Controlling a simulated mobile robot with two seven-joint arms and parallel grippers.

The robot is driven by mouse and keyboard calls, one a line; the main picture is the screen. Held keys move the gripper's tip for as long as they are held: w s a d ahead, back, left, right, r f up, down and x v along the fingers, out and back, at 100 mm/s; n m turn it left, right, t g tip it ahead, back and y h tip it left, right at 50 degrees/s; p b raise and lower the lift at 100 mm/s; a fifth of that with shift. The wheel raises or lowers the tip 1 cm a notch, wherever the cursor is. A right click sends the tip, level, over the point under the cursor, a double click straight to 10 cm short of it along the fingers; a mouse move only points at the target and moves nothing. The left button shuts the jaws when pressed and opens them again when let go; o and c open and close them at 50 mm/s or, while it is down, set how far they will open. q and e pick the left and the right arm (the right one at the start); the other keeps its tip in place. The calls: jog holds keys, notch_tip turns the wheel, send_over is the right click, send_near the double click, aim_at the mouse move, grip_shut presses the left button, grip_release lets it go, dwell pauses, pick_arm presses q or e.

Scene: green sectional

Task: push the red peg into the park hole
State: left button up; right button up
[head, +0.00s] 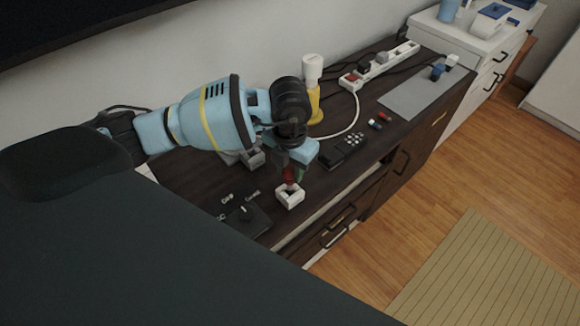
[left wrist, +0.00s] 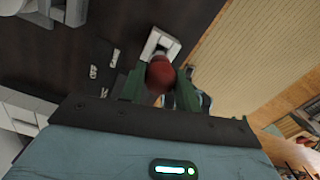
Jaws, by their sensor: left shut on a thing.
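My left gripper (head: 291,176) points down over the front part of the dark cabinet top, with its green fingers shut on the red peg (head: 289,173). In the left wrist view the peg's rounded red end (left wrist: 160,74) sits between the two fingers. A small white square block (head: 290,196) with an opening lies directly below the gripper, and it also shows just beyond the peg in the left wrist view (left wrist: 161,42). My right gripper is not in view.
A black plate with a knob (head: 246,214) and small white pieces lie left of the block. A black holder with several pale pegs (head: 349,147) stands to the right. Farther back are a yellow-and-white bottle (head: 313,72), a power strip (head: 393,62) and a grey mat (head: 412,96).

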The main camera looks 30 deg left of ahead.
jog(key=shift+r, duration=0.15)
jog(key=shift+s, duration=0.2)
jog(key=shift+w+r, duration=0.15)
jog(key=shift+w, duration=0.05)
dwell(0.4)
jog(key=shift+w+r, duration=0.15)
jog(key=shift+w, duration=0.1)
pick_arm(q)
jog(key=shift+p, duration=0.4)
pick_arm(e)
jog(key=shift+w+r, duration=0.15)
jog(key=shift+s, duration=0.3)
pick_arm(q)
jog(key=shift+f, duration=0.4)
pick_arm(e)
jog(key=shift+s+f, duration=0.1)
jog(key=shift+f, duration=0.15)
pick_arm(q)
jog(key=shift+f+b, duration=0.35)
jog(key=shift+f, duration=0.25)
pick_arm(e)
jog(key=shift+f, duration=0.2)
pick_arm(q)
jog(key=shift+f, duration=0.45)
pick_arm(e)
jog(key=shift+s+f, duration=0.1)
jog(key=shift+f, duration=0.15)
